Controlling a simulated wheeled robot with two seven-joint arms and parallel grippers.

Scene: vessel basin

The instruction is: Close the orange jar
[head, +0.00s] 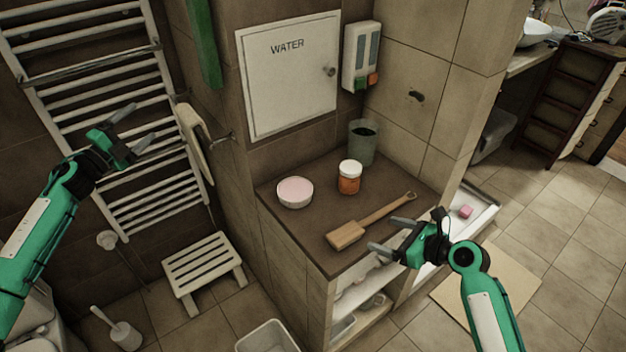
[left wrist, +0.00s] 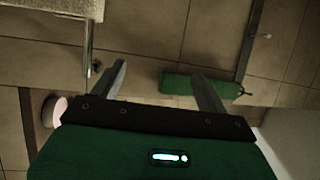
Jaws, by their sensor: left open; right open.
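The orange jar (head: 349,184) stands upright on the brown counter, with a white lid (head: 350,168) on its top. I cannot tell whether the lid is fully tight. My left gripper (head: 138,128) is open and empty, far to the left of the jar in front of the towel rail; its two fingers also show spread in the left wrist view (left wrist: 162,88). My right gripper (head: 386,235) is open and empty, near the counter's front right edge, to the right of and nearer than the jar.
On the brown counter (head: 300,230) are a round pink-topped tub (head: 295,192), a grey-green cup (head: 362,142) behind the jar, and a wooden brush (head: 350,234) between the jar and my right gripper. A soap dispenser (head: 361,56) hangs on the wall above. A towel rail (head: 100,90) stands left.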

